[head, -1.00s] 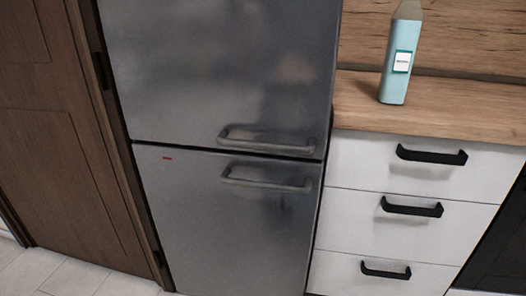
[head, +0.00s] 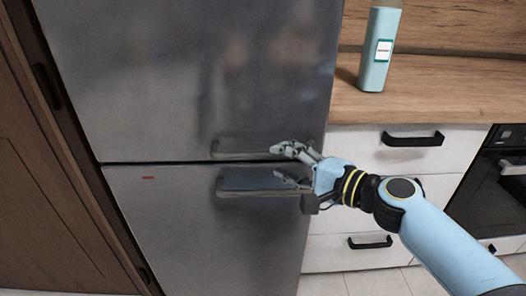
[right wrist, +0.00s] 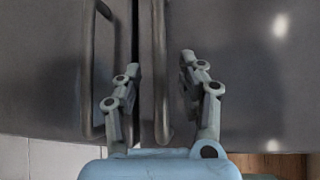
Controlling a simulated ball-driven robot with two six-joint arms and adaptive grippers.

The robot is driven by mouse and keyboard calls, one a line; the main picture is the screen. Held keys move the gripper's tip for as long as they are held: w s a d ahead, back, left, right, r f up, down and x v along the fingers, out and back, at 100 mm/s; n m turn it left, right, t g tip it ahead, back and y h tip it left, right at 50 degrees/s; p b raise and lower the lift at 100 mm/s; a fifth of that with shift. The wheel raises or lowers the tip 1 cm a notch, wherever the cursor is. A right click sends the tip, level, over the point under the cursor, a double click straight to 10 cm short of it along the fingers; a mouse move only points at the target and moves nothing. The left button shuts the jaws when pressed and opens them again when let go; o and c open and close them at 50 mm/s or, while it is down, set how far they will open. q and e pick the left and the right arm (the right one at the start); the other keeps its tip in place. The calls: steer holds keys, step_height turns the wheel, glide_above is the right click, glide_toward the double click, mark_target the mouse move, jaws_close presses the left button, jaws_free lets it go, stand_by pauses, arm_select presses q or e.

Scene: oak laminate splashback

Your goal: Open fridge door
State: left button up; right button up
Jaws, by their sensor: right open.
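The fridge is a dark grey metal unit with an upper door (head: 180,70) and a lower door (head: 170,225), both shut against a thin seam. The upper door's bar handle (head: 230,151) lies just above the seam, and the lower door's bar handle (head: 245,190) lies just below it. My right gripper (head: 280,162) is open in front of the handles' right ends. In the right wrist view the upper handle (right wrist: 159,110) runs between the open fingers (right wrist: 160,64), and the lower handle (right wrist: 88,75) is outside them, to the left. Finger contact with the handle cannot be told.
A wooden counter (head: 440,95) with a pale blue bottle (head: 380,50) stands right of the fridge, above white drawers (head: 375,155) with black handles. A black oven (head: 495,185) is farther right. A brown wooden door (head: 35,190) is at the left.

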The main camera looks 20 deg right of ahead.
mark_target(271, 158)
steer(key=x, duration=0.5)
steer(key=shift+w+f, duration=0.1)
steer(key=shift+w, duration=0.1)
steer(key=shift+s, duration=0.1)
jaws_close()
